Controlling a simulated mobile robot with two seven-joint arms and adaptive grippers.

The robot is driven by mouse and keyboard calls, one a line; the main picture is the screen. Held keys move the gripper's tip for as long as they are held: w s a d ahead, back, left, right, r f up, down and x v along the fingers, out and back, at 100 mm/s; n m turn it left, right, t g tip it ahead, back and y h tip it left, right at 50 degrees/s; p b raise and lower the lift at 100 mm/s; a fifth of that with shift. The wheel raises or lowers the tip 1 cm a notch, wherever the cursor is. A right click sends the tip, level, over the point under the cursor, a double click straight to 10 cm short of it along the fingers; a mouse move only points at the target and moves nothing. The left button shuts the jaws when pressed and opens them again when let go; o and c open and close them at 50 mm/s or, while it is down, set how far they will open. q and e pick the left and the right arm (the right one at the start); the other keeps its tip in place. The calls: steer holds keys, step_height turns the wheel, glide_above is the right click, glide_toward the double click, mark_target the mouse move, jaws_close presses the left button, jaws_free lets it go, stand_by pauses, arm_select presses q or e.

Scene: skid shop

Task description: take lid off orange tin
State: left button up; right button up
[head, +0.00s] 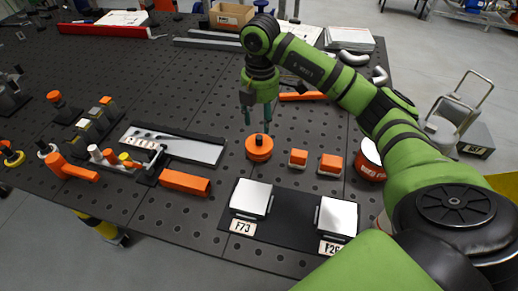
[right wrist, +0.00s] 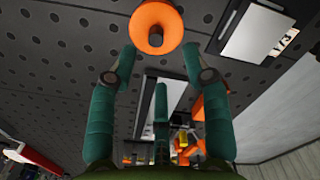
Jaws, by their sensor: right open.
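The orange tin (head: 259,150) is a low round orange can standing on the black perforated table, with a small dark knob on top of its lid. In the right wrist view the tin (right wrist: 156,28) shows from above, at the top of the picture, beyond the fingertips. My right gripper (head: 257,119) points down just above the tin, with its fingers spread and nothing between them. In the right wrist view its teal fingers (right wrist: 156,66) are apart. I cannot tell whether the fingertips touch the lid. My left gripper is not in view.
Two orange blocks (head: 298,158) (head: 330,164) stand right of the tin, with a red can (head: 371,160) beyond. Silver blocks (head: 252,197) (head: 337,217) sit on a labelled black plate in front. A grey tray (head: 190,149) and an orange bar (head: 184,182) lie left.

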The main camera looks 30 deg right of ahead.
mark_target(259, 137)
step_height(259, 137, down, 2)
steer(key=shift+w+d+p, duration=0.1)
steer(key=shift+w+p, duration=0.05)
steer(key=shift+p, duration=0.35)
step_height(259, 137, down, 4)
steer(key=shift+w+f+p, duration=0.1)
steer(key=shift+f+p, duration=0.15)
steer(key=shift+p, duration=1)
steer(key=shift+f, duration=0.5)
steer(key=shift+w, duration=0.1)
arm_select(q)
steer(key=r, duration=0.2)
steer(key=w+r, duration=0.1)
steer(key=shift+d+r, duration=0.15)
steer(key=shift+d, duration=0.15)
arm_select(e)
jaws_close()
